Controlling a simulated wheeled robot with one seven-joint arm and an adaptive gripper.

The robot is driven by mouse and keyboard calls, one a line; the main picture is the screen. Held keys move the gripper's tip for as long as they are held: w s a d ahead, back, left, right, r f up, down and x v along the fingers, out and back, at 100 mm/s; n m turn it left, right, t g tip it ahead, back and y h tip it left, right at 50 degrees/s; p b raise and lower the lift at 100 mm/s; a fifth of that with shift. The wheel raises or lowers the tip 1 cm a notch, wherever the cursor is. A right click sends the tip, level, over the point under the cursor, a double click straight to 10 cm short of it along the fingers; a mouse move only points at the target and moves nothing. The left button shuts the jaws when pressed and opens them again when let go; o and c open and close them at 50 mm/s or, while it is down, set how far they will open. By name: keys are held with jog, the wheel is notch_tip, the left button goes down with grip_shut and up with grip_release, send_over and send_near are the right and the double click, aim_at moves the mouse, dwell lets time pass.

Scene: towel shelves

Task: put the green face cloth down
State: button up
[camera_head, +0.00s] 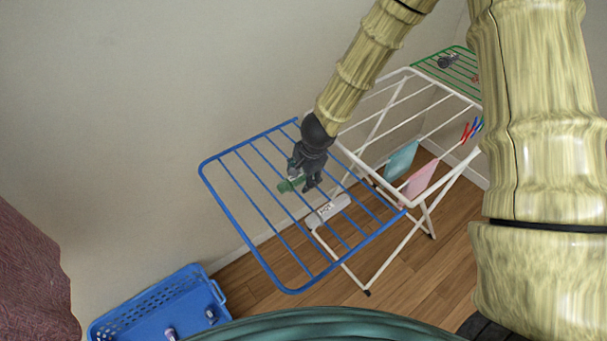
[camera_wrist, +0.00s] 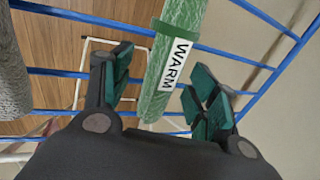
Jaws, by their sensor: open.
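The green face cloth (camera_wrist: 172,65) is a roll with a white band reading "WARM". It lies across the blue bars of the drying rack's wing (camera_wrist: 90,75). In the head view the cloth (camera_head: 288,185) shows as a small green piece at the left of my gripper (camera_head: 306,184). In the wrist view my gripper (camera_wrist: 160,88) is open, with one green-padded finger on each side of the roll. A gap shows between the left finger and the roll; the right finger is close to it, and contact cannot be told.
A grey roll (camera_wrist: 12,80) lies at the left in the wrist view. In the head view a pale labelled item (camera_head: 328,209) is near the wing's inner side. Teal (camera_head: 401,160) and pink (camera_head: 420,180) cloths hang on the white rack. A blue basket (camera_head: 150,302) stands lower left.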

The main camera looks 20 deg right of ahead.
jog(key=p+v, duration=0.3)
jog(key=v, duration=0.9)
jog(key=shift+r, duration=0.2)
jog(key=shift+d, duration=0.1)
